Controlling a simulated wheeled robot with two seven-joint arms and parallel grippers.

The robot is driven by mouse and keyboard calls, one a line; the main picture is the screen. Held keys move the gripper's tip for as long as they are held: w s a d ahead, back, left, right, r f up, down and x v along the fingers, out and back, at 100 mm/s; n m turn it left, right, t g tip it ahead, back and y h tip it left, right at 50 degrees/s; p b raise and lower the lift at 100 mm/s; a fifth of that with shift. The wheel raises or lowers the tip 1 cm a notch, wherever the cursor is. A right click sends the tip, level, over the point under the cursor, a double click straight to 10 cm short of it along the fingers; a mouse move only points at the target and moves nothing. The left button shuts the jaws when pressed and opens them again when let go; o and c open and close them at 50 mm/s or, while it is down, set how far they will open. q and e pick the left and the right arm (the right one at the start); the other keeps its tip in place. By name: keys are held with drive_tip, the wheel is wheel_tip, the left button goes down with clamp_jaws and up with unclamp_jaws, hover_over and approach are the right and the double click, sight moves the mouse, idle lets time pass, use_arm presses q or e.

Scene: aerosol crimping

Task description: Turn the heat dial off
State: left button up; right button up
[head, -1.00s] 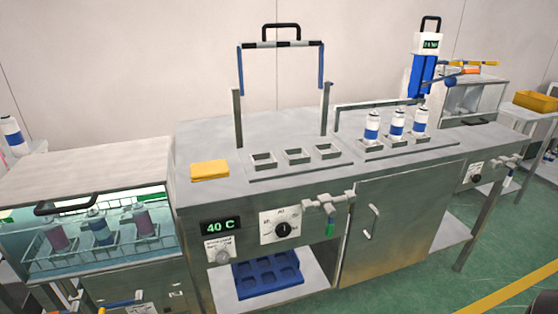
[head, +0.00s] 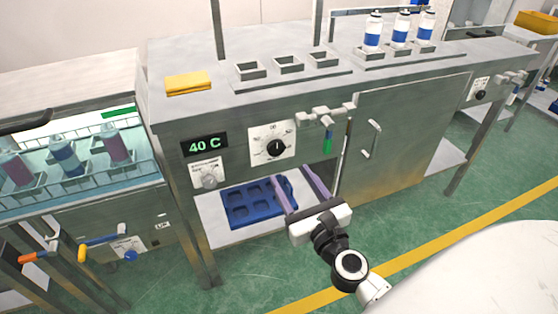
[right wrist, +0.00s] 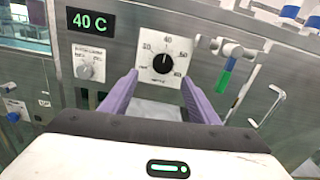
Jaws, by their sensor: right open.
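The heat dial is a black knob (head: 275,147) on a white scale plate on the bench's front panel, right of the green "40 C" display (head: 204,145). In the right wrist view the knob (right wrist: 163,63) shows with its pointer up, near the 40 mark. My right gripper (head: 300,184) is open and empty, below the dial in the head view, its purple fingers pointing at the panel. In the right wrist view the fingers (right wrist: 160,84) stand apart, left and right of the dial, not touching it. My left gripper is not in view.
A small grey knob (head: 208,181) sits under the display. A tap with a green handle (head: 327,142) is just right of the dial. A blue tray (head: 249,205) lies on the shelf below. Several bottles (head: 400,29) stand on the bench top.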

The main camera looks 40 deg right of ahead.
sight(277, 150)
drive_tip(key=shift+m, duration=0.5)
drive_tip(key=x, duration=1)
drive_tip(key=shift+w+d+p, duration=0.15)
drive_tip(key=shift+d+p, duration=0.2)
drive_tip(key=shift+d, duration=0.05)
drive_tip(key=c, duration=1)
